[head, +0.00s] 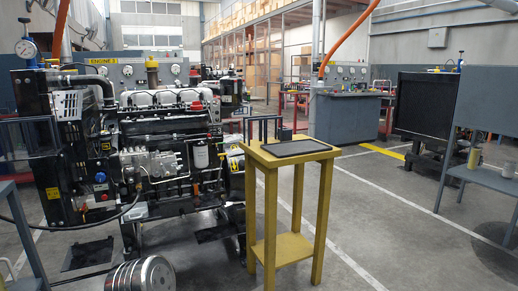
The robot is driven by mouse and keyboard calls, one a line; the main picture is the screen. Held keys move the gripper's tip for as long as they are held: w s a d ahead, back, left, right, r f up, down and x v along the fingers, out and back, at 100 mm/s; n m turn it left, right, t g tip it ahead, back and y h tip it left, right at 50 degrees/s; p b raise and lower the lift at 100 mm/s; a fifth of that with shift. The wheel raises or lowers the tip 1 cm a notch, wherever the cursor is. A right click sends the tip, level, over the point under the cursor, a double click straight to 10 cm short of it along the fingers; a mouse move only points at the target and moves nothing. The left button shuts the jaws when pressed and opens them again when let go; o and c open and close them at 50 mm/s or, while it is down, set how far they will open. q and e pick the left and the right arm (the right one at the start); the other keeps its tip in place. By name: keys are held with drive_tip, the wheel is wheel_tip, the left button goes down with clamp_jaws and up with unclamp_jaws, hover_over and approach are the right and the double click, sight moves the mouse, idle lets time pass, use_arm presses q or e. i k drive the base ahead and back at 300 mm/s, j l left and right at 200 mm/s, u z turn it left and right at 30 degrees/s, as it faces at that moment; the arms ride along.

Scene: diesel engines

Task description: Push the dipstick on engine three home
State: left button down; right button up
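A black diesel engine (165,145) with silver covers on top stands on a floor frame at the left. A yellow sign (88,83) behind it reads ENGINE; its number is too small to read surely. I cannot make out a dipstick for certain. A small orange piece shows low on the engine's side, too small to identify. Neither of my grippers is in view.
A yellow stand (295,157) with a dark mat (296,148) and a small black rack stands right of the engine. A grey bench (345,115) stands behind; a blue-grey table (490,180) is at right. Floor between is clear.

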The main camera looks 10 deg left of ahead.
sight(222, 158)
drive_tip(key=i+j+z, duration=0.3)
drive_tip(key=j+z, duration=0.15)
drive_tip(key=j, duration=0.15)
drive_tip(key=i+j+z, duration=0.2)
drive_tip(key=j, duration=0.15)
drive_tip(key=j+z, duration=0.2)
drive_tip(key=j, duration=0.15)
drive_tip(key=i, duration=0.05)
